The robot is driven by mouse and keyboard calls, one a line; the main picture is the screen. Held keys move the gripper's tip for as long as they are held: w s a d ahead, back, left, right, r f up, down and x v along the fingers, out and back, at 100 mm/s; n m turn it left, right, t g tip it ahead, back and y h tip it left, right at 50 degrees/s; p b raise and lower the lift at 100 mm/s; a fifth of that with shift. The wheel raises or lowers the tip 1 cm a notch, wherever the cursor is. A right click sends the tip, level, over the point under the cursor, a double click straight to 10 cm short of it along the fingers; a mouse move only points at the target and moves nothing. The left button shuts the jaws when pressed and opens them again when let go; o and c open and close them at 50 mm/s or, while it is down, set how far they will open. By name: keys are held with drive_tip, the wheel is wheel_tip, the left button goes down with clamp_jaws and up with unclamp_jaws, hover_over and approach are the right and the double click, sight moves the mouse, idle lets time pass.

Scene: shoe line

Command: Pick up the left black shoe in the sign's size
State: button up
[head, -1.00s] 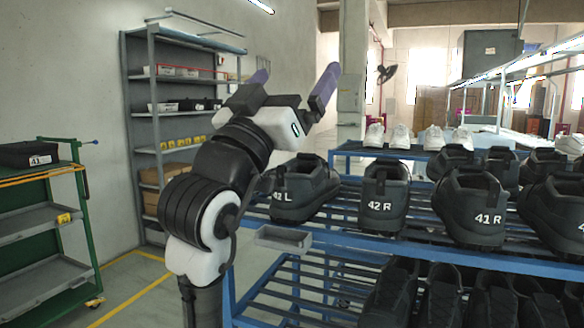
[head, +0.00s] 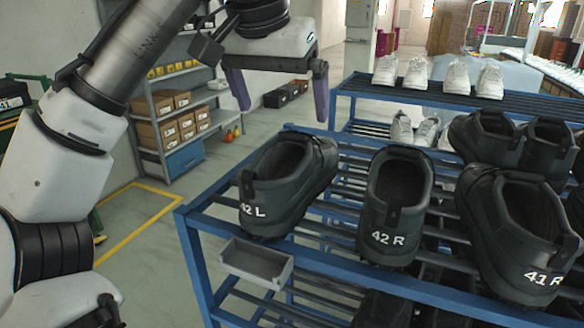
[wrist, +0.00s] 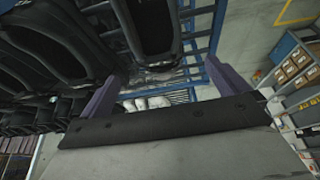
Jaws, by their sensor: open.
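A black shoe marked "42 L" (head: 290,180) stands at the left end of the blue rack's top shelf. A black shoe marked "42 R" (head: 395,205) is right of it, then one marked "41 R" (head: 520,235). My gripper (head: 283,103) is open and empty, pointing down, above and beyond the 42 L shoe. In the wrist view its purple fingers (wrist: 166,86) are spread, with black shoes (wrist: 145,28) at upper left, their labels unreadable.
The blue rack (head: 190,245) carries a small grey tray (head: 256,262) on its front corner. More black shoes (head: 490,140) stand at the right. White shoes (head: 458,77) sit on a rack behind. Grey shelving with boxes (head: 165,105) is at the left.

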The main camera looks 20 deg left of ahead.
drive_tip(key=x, duration=0.6)
drive_tip(key=shift+w+d+f+p, duration=0.1)
drive_tip(key=shift+w+f+p, duration=0.1)
drive_tip(key=shift+p, duration=0.1)
drive_tip(key=shift+p+x, duration=0.9)
drive_tip(key=shift+x, duration=1.9)
drive_tip(key=shift+s+d, duration=0.1)
drive_tip(key=shift+d, duration=0.05)
drive_tip(key=c, duration=1.1)
drive_tip(key=shift+r, duration=0.1)
